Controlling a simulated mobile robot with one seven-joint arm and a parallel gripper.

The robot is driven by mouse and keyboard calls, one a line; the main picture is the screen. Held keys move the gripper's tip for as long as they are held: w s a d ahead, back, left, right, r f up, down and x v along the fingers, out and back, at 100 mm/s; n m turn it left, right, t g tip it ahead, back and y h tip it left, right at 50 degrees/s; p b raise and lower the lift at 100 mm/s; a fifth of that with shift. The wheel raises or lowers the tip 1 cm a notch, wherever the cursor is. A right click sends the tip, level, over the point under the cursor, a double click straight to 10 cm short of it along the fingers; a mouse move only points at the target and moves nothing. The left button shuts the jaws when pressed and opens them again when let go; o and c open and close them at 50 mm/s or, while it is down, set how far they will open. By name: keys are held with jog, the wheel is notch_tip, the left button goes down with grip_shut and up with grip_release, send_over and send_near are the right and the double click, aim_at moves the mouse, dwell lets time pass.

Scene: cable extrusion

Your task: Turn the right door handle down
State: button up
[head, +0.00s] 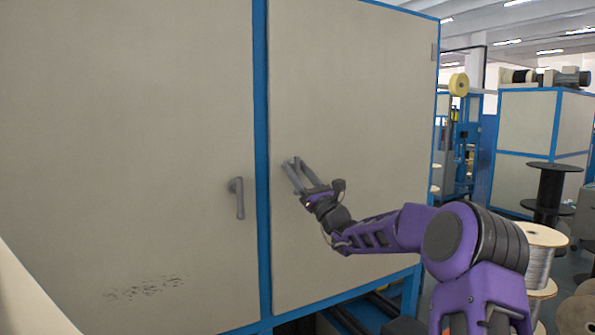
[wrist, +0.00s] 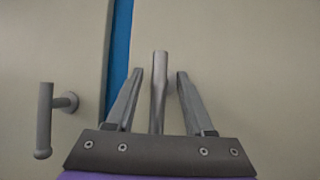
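The right door handle (wrist: 158,75) is a grey lever on the right cabinet door (head: 350,110), near that door's left edge. In the wrist view it stands between the two fingers of my gripper (wrist: 159,73). The fingers are open, one on each side of the lever, with a visible gap on both sides. In the head view my gripper (head: 297,164) is at the right door, and its fingers largely cover the right handle there. The lower part of the lever is hidden behind the gripper body in the wrist view.
A second grey handle (head: 238,198) is on the left door (head: 120,120), its lever hanging down; it also shows at left in the wrist view (wrist: 44,120). A blue frame strip (head: 262,150) divides the doors. Cable spools (head: 540,250) and a blue-edged cabinet (head: 525,125) stand at right.

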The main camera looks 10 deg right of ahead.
jog(key=shift+s+d, duration=0.1)
jog(key=v, duration=1.7)
jog(key=shift+f, duration=0.25)
